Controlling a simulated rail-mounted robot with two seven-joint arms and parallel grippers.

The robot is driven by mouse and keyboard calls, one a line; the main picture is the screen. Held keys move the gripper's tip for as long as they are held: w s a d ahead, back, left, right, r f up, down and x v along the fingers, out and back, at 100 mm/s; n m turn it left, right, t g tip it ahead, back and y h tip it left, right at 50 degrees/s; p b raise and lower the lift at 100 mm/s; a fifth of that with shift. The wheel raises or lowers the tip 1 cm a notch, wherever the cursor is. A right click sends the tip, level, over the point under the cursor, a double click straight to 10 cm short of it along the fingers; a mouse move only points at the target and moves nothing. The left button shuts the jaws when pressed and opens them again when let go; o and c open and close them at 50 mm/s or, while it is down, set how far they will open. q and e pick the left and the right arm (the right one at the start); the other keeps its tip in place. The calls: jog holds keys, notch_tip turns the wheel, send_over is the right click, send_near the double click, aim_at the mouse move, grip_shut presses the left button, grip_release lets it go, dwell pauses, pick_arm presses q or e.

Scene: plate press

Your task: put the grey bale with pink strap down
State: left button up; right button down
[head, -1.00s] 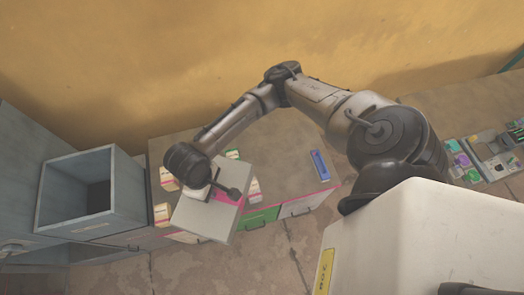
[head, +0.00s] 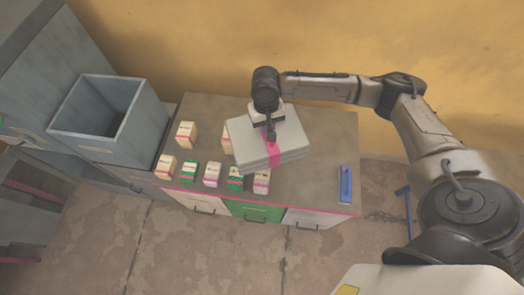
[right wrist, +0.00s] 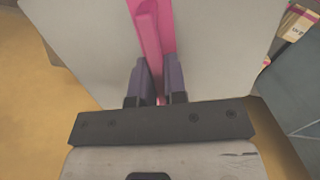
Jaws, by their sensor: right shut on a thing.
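The grey bale (head: 290,138) is a stack of flat grey sheets with a pink strap (head: 271,157) around it. In the head view it is over the back middle of the workbench (head: 315,125); I cannot tell whether it touches the top. My right gripper (head: 270,138) is shut on the bale at its strap. In the right wrist view, the two dark fingers of the right gripper (right wrist: 160,82) close on either side of the pink strap (right wrist: 152,40), with the grey bale (right wrist: 215,50) spreading beyond them. My left gripper is not in view.
Several small cream and green boxes (head: 211,174) stand at the bench's left front, close to the bale. A blue tool (head: 345,184) lies at the right end. An open grey bin (head: 75,133) stands at left.

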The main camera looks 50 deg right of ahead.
jog(key=w+d+f+m+b, duration=0.2)
jog(key=d+f+m+b, duration=0.1)
jog(key=d+f+b, duration=0.4)
jog(key=w+d+f+m+t+b, duration=0.1)
jog(key=d+f+m+b, duration=0.3)
jog(key=d, duration=0.6)
jog(key=w+d+f+m+b, duration=0.2)
jog(key=d+f+m+b, duration=0.1)
jog(key=d+b, duration=0.45)
notch_tip(320, 180, down, 10)
jog(key=b, duration=0.1)
jog(key=shift+d+r+y, duration=0.2)
jog(key=shift+d+y, duration=0.15)
jog(key=shift+y, duration=0.05)
